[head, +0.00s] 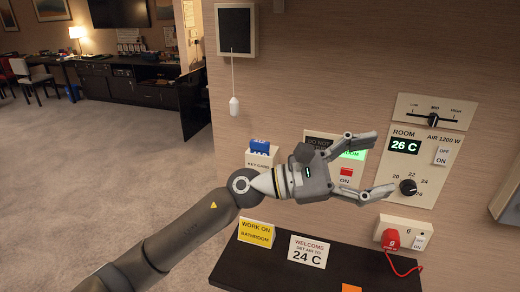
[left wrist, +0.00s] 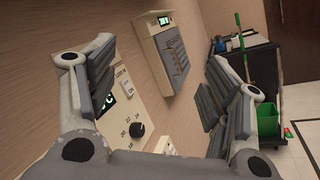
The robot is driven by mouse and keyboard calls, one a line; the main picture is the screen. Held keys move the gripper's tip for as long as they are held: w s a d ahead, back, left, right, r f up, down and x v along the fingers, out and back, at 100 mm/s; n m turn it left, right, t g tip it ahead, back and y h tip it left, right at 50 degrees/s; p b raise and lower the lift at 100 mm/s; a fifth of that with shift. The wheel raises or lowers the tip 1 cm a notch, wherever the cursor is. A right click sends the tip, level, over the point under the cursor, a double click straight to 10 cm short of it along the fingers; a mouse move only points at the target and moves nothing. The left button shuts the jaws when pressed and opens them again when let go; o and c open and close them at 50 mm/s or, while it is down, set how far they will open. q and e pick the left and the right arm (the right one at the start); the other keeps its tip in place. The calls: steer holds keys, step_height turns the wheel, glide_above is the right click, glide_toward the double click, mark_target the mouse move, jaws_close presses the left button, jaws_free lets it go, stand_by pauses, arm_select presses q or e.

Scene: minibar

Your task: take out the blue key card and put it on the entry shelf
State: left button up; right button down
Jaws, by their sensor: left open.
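The blue key card (head: 260,146) stands in a white wall holder (head: 260,159) labelled KEY CARD, left of my left gripper's wrist in the head view. The dark entry shelf (head: 330,270) is below it, along the wall. My left gripper (head: 383,165) is open and empty, in front of the wall panel, with its fingers pointing right. It also shows in the left wrist view (left wrist: 165,95), with its fingers spread. The card is not seen in the left wrist view. My right gripper is not in view.
A red plug (head: 391,239) with a cord sits in the wall socket. A pull cord (head: 234,105) hangs at upper left.

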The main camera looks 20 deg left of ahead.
arm_select(q)
step_height(320, 180, down, 3)
steer(key=w+m+g+y, duration=0.2)
steer(key=m+y, duration=0.3)
steer(key=m, duration=0.3)
steer(key=m+t+y, duration=0.3)
steer(key=m+y, duration=0.4)
steer(key=y, duration=0.8)
glide_toward(258, 143)
steer(key=x, duration=0.1)
steer(key=p+x, duration=0.1)
steer(key=x, duration=0.1)
steer(key=p+x, duration=0.1)
steer(key=shift+w+a+f, duration=0.25)
steer(key=shift+a+f, duration=0.1)
steer(key=shift+w+d+f+p, duration=0.2)
steer(key=shift+w+f+p, duration=0.1)
steer(key=shift+f+p, duration=0.2)
steer(key=x, duration=0.1)
steer(key=p+x, duration=0.1)
steer(key=x, duration=0.1)
steer(key=shift+w+d+f+p, duration=0.1)
steer(key=shift+w+d+p, duration=0.15)
steer(key=shift+p, duration=0.1)
steer(key=shift+w+f, duration=0.15)
steer(key=shift+f, duration=0.2)
steer(key=shift+c, duration=0.2)
